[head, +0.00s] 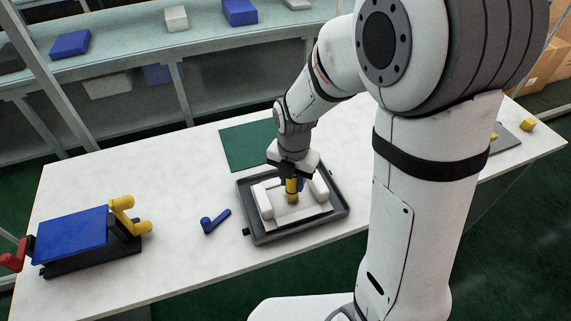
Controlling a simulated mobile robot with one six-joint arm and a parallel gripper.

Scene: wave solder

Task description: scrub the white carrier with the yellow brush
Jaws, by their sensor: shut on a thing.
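The white carrier (303,212) sits in a dark grey tray (262,236) in the middle of the white table. It has raised white blocks on its left and right sides. My gripper (292,175) points down over the carrier and is shut on the yellow brush (291,190). The brush stands about upright between the raised sides. Its lower end appears at the carrier's surface, but I cannot tell whether it touches. My gripper and wrist hide part of the carrier's far side.
A blue tool (215,221) lies left of the tray. A blue-topped fixture (75,239) with yellow and red parts stands at the table's left. A green mat (247,145) lies behind the tray. A yellow piece (527,125) is far right. Shelves (120,60) stand behind.

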